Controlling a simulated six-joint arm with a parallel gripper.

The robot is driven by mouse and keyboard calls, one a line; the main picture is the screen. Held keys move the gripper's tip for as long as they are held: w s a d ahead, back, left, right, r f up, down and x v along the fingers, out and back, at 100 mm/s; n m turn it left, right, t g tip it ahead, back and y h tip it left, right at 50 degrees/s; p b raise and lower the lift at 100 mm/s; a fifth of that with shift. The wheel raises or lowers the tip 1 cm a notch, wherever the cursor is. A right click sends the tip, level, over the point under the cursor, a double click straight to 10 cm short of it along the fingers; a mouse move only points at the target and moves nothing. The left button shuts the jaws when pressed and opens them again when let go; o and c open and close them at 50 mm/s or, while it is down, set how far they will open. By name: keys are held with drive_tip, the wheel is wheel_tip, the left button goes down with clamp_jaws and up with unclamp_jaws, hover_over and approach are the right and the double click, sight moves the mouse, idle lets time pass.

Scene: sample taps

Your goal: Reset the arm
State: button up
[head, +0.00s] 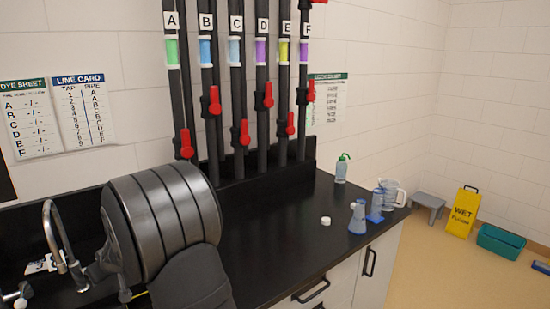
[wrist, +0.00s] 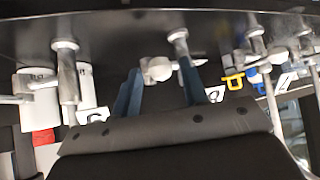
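My arm fills the lower left of the head view, its large grey links over the sink end of the black counter (head: 275,240). My gripper is hidden there. In the wrist view my gripper (wrist: 160,82) shows two blue fingers set apart. A pale round tap part (wrist: 158,69) shows between them; I cannot tell whether they touch it. Several grey taps (wrist: 67,75) hang along a dark panel (wrist: 110,35) in that view. In the head view several black pipes labelled A to F (head: 237,100) carry red handles (head: 244,132).
A curved faucet (head: 50,230) stands left of my arm. A green-topped bottle (head: 342,168), a white cap (head: 326,220), a blue-based flask (head: 358,218) and a clear jug (head: 396,194) stand on the right of the counter. The counter's middle is clear. A yellow wet-floor sign (head: 463,213) stands beyond.

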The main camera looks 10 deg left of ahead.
drive_tip(key=shift+x, duration=1)
drive_tip(key=v, duration=0.9)
drive_tip(key=d+f+m+g, duration=0.3)
drive_tip(key=d, duration=0.3)
drive_tip(key=w+d+r+m+t+h, duration=0.1)
drive_tip(key=w+d+m, duration=0.15)
drive_tip(key=d, duration=0.45)
drive_tip(key=w+d+r+m+t, duration=0.15)
drive_tip(key=w+d, duration=0.25)
drive_tip(key=d, duration=0.4)
drive_tip(key=w+d+r+m+t+h, duration=0.1)
drive_tip(key=w+d+m, duration=0.15)
drive_tip(key=d, duration=0.45)
drive_tip(key=s+d+r+m+t+h, duration=0.1)
drive_tip(key=d+r+m+h, duration=0.1)
drive_tip(key=d, duration=1)
drive_tip(key=s+d+r+m+t+h, duration=0.1)
drive_tip(key=d+m+t+h, duration=0.1)
drive_tip(key=d, duration=1.1)
drive_tip(key=shift+d+r+m, duration=0.25)
drive_tip(key=shift+r+m, duration=0.15)
drive_tip(key=shift+m, duration=0.35)
